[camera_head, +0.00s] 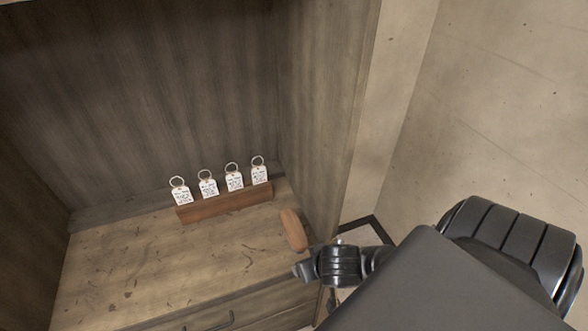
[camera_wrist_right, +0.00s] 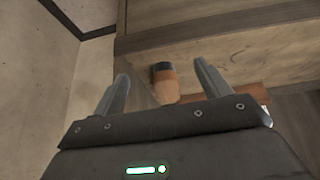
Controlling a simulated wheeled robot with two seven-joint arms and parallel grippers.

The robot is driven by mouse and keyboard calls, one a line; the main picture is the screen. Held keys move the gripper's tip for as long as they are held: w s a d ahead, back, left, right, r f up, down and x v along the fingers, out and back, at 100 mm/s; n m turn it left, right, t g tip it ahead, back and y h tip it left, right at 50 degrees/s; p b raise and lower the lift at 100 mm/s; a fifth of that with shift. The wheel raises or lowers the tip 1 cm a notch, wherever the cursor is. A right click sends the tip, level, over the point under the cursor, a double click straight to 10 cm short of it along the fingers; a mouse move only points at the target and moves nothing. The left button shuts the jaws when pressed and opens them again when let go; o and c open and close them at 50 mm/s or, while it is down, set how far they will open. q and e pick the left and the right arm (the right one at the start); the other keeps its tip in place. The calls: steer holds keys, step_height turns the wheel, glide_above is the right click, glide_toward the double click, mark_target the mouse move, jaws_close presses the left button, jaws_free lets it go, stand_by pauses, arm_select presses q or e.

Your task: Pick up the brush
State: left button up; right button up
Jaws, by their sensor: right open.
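The brush (camera_head: 293,229) has a brown wooden oval handle. My right gripper (camera_head: 303,270) is open, just in front of the brush at the surface's front right corner. Its fingers also show in the right wrist view (camera_wrist_right: 160,72), with nothing visibly held. My left gripper is not in view.
A wooden rack (camera_head: 226,203) with several white key tags stands behind and left of the brush. The side panel (camera_head: 322,120) rises close on the right. A drawer handle (camera_head: 210,323) is below the front edge. The surface's left part is clear.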

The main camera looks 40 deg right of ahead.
steer(key=shift+d+r, duration=0.1)
steer(key=shift+r, duration=0.05)
steer(key=p, duration=0.6)
glide_toward(294, 227)
steer(key=f, duration=0.4)
steer(key=shift+s+f, duration=0.1)
steer(key=shift+s, duration=0.15)
steer(key=shift+w+d+p, duration=0.15)
steer(key=shift+w+p, duration=0.4)
steer(key=shift+w, duration=0.4)
steer(key=shift+w+d+f, duration=0.25)
steer(key=shift+w, duration=0.3)
steer(key=shift+p+x, duration=0.4)
steer(key=shift+x, duration=2.1)
steer(key=shift+c, duration=0.2)
